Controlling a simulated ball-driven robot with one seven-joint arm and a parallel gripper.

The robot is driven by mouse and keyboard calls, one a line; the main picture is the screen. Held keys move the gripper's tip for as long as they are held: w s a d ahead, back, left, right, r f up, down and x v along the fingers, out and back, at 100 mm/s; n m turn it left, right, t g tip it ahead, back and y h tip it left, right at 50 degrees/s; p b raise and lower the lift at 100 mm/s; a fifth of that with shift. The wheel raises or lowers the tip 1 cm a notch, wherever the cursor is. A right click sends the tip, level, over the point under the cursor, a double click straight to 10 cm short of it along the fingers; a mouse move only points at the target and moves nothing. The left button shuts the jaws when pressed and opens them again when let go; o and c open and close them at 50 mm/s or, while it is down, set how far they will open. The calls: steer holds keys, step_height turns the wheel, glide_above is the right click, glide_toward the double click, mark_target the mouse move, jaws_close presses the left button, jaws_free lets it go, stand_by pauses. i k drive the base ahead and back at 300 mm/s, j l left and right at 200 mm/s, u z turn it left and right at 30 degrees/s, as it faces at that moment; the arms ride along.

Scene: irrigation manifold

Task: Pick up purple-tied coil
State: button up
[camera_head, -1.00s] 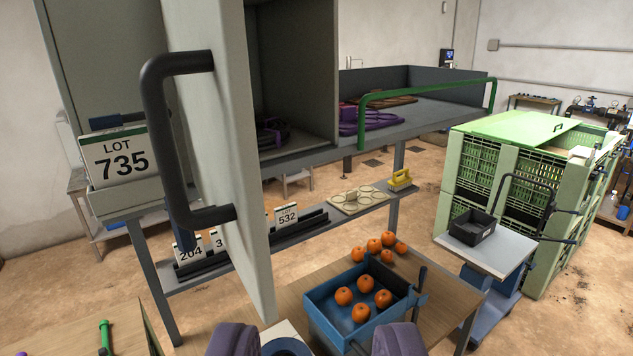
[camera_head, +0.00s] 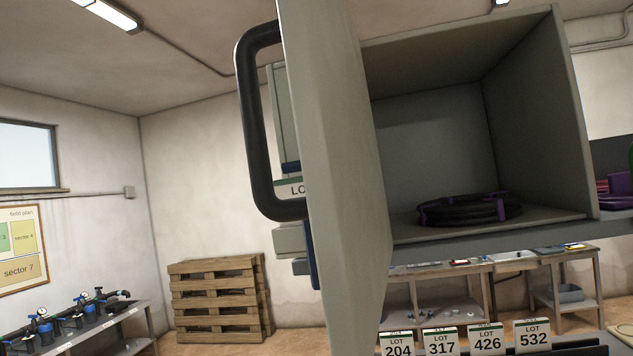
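A coil of black hose with purple ties (camera_head: 466,210) lies flat on the floor of an open grey cabinet (camera_head: 430,130), right of centre. Its near side and ties show clearly. The cabinet door (camera_head: 340,150) stands open at the left of the opening, edge towards me, with a large black handle (camera_head: 252,120) on its left side. My gripper does not show in this view, so I cannot see its fingers.
Purple items (camera_head: 617,190) lie on the shelf right of the cabinet. Lot cards (camera_head: 487,341) stand in a row below. A workbench (camera_head: 490,268), a wooden pallet stack (camera_head: 217,300) and a bench with valves (camera_head: 85,325) are farther back. The cabinet's front is open.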

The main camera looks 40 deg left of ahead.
mark_target(483, 208)
steer(key=k+j+u, duration=0.2)
steer(key=k+u, duration=0.25)
steer(key=i+l, duration=0.45)
steer(key=i+l+u, duration=0.6)
steer(key=l, duration=0.4)
steer(key=i+l+u, duration=0.2)
steer(key=l, duration=0.2)
steer(key=i+j, duration=0.05)
